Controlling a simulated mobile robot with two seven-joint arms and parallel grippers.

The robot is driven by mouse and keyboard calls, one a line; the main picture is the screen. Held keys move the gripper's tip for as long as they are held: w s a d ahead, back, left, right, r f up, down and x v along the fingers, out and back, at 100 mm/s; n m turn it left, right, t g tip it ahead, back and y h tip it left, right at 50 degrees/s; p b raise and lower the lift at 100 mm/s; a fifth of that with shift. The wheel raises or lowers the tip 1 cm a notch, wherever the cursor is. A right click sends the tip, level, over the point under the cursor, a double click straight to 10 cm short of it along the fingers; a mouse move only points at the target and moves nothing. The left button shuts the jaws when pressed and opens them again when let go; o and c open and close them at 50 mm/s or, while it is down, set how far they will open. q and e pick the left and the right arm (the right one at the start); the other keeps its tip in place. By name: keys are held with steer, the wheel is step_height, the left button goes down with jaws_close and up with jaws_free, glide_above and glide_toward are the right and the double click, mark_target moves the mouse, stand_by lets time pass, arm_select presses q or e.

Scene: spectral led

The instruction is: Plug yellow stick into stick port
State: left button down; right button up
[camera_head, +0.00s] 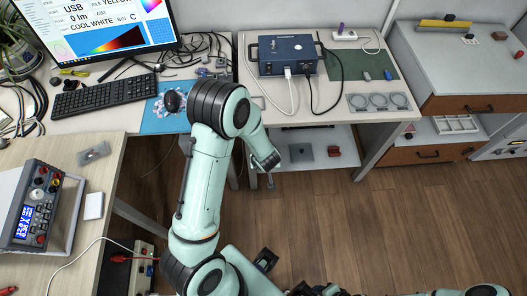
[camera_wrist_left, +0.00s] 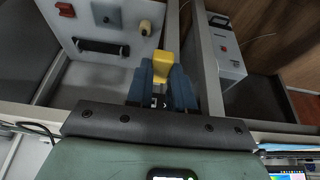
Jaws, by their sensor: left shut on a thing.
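The yellow stick (camera_wrist_left: 163,62) is in the left wrist view, with its yellow end showing between the blue fingers of my left gripper (camera_wrist_left: 162,84). The fingers are shut on it and hide its lower part. In the head view my left gripper (camera_head: 270,181) hangs low in front of the desk's lower shelf; the stick cannot be made out there. I cannot single out the stick port in either view. My right gripper cannot be identified in the head view; only parts of my body show at the bottom edge.
The desk's lower shelf (camera_head: 300,137) holds a grey plate (camera_head: 301,152). The wooden floor (camera_head: 400,230) is clear.

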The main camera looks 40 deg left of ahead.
arm_select(q)
steer(key=w+a+p, duration=0.1)
steer(key=w+a, duration=0.1)
steer(key=shift+w+a+r+p, duration=0.15)
steer(key=shift+w+a+p, duration=0.15)
steer(key=shift+p, duration=0.1)
steer(key=shift+w+a+p, duration=0.3)
steer(key=shift+w+a, duration=0.15)
arm_select(e)
steer(key=shift+w+r, duration=0.5)
steer(key=shift+r, duration=0.3)
steer(key=shift+w+r, duration=0.45)
steer(key=shift+r, duration=0.35)
arm_select(q)
steer(key=c, duration=1.6)
jaws_free()
jaws_close()
